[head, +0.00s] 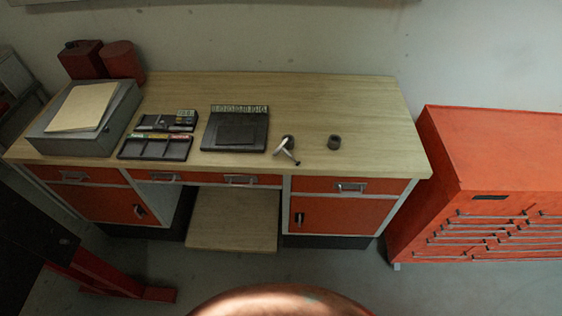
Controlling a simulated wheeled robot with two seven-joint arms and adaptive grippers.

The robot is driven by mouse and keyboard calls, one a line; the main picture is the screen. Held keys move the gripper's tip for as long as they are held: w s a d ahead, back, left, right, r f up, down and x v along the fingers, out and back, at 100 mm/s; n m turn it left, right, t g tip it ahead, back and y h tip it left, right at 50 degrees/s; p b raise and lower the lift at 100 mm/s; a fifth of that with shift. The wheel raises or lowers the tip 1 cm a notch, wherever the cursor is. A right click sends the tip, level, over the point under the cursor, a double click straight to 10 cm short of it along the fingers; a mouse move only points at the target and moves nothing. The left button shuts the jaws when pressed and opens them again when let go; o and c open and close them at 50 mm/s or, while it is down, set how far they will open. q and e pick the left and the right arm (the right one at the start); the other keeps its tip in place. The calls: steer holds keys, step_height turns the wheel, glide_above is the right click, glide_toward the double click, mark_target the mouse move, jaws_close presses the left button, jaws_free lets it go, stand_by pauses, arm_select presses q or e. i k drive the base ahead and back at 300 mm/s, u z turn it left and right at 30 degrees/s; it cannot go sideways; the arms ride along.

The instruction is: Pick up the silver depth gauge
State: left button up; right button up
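A small silver, T-shaped tool (285,151), which looks like the depth gauge, is on the wooden workbench (330,95), right of its middle and near the front edge. A dark round piece (289,141) is right behind it; I cannot tell whether they touch. Neither of my grippers is in the head view, and nothing is seen holding the tool.
A dark cup-like cylinder (334,142) stands right of the tool. A black board (236,130) and sorting trays (155,148) lie to its left, with a grey box (83,120) beyond. A red tool cabinet (490,150) stands at right. The bench's back right is clear.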

mark_target(282, 148)
steer(key=k, duration=0.95)
steer(key=u, duration=0.75)
steer(key=i, duration=0.8)
steer(key=u, duration=0.55)
steer(key=i, duration=0.8)
steer(key=z, duration=1)
steer(key=i, duration=0.85)
steer(key=z, duration=0.95)
